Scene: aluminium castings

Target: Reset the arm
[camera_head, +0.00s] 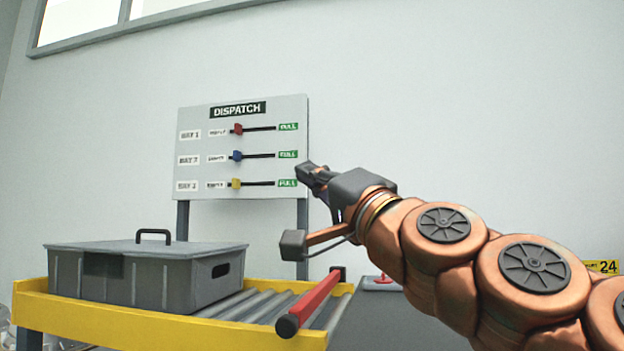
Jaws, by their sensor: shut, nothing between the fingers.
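My arm reaches in from the lower right, its copper links angled up and to the left. My gripper (306,171) is shut and empty at the end of it. It shows in front of the lower right edge of the dispatch board (240,110), near the right end of the lowest slider row. I cannot tell how far the fingertips are from the board. The board's red knob (238,129), blue knob (237,155) and yellow knob (236,183) all sit toward the left of their slots, near the middle of the board.
A grey lidded crate (140,280) stands on a yellow-framed roller conveyor (160,325) at lower left. A red bar with black ends (316,300) lies across the conveyor's right end. The wall area above my arm is clear.

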